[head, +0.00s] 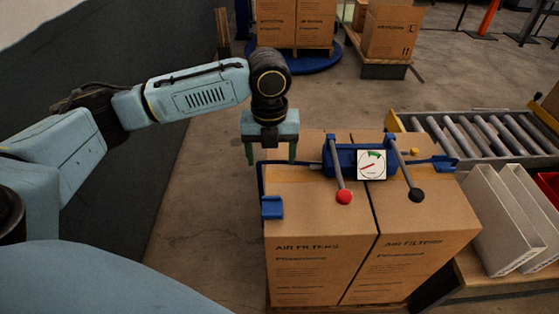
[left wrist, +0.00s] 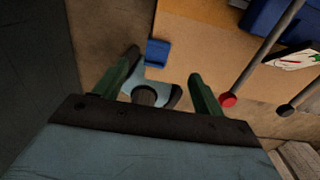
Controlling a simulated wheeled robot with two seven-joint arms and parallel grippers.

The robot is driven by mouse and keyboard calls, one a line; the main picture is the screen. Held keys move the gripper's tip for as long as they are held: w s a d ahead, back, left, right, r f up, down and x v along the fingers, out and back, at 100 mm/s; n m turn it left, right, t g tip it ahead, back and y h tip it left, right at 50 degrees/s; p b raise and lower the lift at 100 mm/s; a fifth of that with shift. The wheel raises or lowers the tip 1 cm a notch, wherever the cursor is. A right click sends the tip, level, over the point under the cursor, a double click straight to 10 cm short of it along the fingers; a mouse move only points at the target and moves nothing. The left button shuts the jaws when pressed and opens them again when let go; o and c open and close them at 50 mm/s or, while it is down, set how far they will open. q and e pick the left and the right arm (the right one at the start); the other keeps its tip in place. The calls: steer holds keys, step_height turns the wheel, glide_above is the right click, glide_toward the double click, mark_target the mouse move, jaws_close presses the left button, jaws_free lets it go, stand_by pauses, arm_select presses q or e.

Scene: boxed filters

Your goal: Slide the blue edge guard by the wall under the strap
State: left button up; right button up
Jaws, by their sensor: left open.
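The blue edge guard (head: 271,207) on the wall side sits at the left top edge of the boxes, near the front. In the left wrist view it is a small blue block (left wrist: 157,52) at the box edge. The dark blue strap (head: 298,162) runs across the box top from the tensioner and bends at the left edge; I cannot tell whether it touches the guard. A second blue guard (head: 445,163) is at the right edge. My left gripper (head: 271,158) is open and empty, pointing down above the left rear box edge, apart from the guard. My right gripper is out of view.
A blue tensioner (head: 345,158) with a gauge and two levers, red-knobbed and black-knobbed, stands on the cartons (head: 320,225). A dark wall (head: 120,200) is at left, with open floor (head: 205,190) between. A roller conveyor (head: 480,135) and white panels (head: 500,220) are at right.

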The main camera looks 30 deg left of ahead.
mark_target(271, 197)
arm_select(q)
steer(key=f+b, duration=0.1)
steer(key=f, duration=0.3)
steer(key=f+b, duration=0.1)
steer(key=f, duration=0.3)
steer(key=f+b, duration=0.1)
steer(key=f, duration=0.2)
steer(key=shift+s+f, duration=0.25)
steer(key=shift+f, duration=0.75)
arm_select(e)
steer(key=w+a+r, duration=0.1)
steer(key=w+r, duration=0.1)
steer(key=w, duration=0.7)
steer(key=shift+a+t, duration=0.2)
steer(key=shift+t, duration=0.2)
arm_select(q)
steer(key=c, duration=1.1)
steer(key=shift+w+a, duration=0.6)
steer(key=shift+w, duration=0.3)
steer(key=shift+w+a, duration=0.55)
steer(key=shift+w, duration=0.3)
steer(key=shift+w+a, duration=0.5)
steer(key=shift+w, duration=0.35)
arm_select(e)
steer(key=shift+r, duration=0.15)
arm_select(q)
steer(key=shift+w, duration=0.1)
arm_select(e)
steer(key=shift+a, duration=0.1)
